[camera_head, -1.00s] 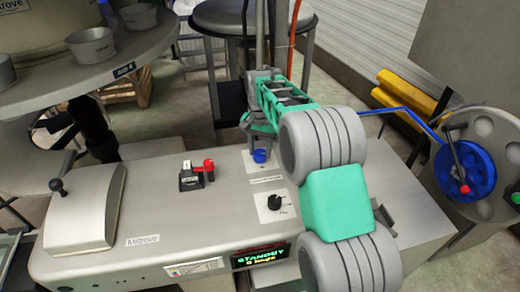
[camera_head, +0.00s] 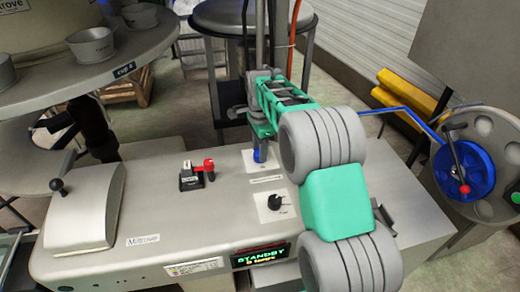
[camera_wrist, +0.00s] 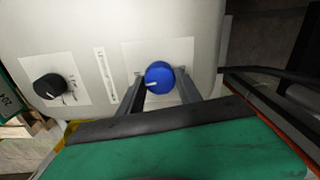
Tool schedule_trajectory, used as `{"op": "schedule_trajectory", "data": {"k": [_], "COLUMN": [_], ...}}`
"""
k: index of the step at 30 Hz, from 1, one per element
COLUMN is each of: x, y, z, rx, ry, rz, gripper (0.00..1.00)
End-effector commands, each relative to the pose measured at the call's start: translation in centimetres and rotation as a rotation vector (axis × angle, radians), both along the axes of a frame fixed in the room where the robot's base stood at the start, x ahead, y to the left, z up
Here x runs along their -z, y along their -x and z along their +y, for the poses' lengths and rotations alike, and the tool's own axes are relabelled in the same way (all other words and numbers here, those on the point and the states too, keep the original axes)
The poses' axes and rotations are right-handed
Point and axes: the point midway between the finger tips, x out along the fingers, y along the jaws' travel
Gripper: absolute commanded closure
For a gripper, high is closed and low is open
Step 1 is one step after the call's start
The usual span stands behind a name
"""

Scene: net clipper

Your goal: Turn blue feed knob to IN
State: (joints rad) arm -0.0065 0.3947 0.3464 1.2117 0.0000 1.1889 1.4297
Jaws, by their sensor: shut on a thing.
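The blue feed knob (camera_head: 260,154) is on a white plate at the far end of the grey machine top. In the wrist view the knob (camera_wrist: 159,77) is round, with a white pointer line towards the lower left. Small marks sit on the plate either side of it, too small to read. My gripper (camera_head: 259,143) is down at the knob. In the wrist view my gripper (camera_wrist: 161,86) has one finger on each side of the knob and is shut on it. The fingers partly hide the knob in the head view.
A black knob (camera_head: 274,202) on its own plate is nearer on the machine top. A red and black switch (camera_head: 197,174) is to the left. A display (camera_head: 261,256) reads STANDBY. A blue handwheel (camera_head: 464,170) is at the right.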

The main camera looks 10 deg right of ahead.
Motion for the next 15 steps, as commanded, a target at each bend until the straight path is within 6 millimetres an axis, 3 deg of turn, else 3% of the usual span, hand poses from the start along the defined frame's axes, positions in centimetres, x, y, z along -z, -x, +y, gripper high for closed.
{"op": "schedule_trajectory", "data": {"k": [15], "x": [-0.13], "y": [-0.08], "z": [-0.02], "rx": [0.162], "ry": [0.0], "rz": [-0.003], "gripper": [0.99]}}
